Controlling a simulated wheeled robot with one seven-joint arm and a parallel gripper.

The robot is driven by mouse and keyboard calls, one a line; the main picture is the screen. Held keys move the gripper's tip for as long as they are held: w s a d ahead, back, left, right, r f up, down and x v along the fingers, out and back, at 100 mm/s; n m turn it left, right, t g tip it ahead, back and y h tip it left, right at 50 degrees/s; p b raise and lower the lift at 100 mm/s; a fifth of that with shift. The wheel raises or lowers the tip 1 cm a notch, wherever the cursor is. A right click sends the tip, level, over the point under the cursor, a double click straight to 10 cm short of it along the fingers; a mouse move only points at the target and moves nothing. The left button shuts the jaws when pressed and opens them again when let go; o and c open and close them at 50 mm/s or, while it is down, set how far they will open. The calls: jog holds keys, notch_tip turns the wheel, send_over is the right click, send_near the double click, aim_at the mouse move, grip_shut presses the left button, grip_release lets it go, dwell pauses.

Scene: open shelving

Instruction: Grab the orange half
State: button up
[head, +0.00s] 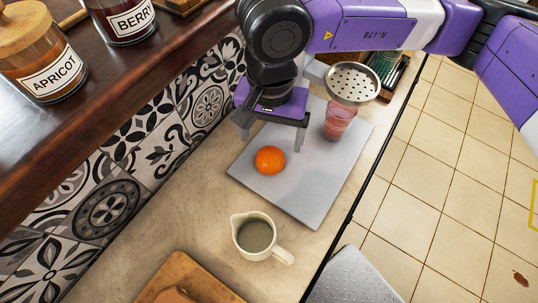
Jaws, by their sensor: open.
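The orange half (269,160) is a bright orange rounded piece resting on a grey board (295,200) on the counter. From this view I see its rounded top, and its cut face is not visible. My gripper (271,145) is open above the board, with its two fingers pointing down just behind the orange half in the picture. It holds nothing. I cannot tell the exact height of the fingertips over the board.
A glass of pink liquid (338,124) stands on the board to the right, with a perforated metal strainer (353,83) near its top. A cream pitcher (254,236) stands in front. A wooden board (190,281) lies at lower left. Jars stand on the shelf (85,110) at left.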

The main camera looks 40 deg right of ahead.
aim_at(270, 156)
jog(key=shift+a+f+p, duration=0.1)
jog(key=shift+f+p, duration=0.7)
jog(key=shift+f, duration=2.75)
jog(key=c, duration=1.5)
jog(key=shift+r, duration=0.15)
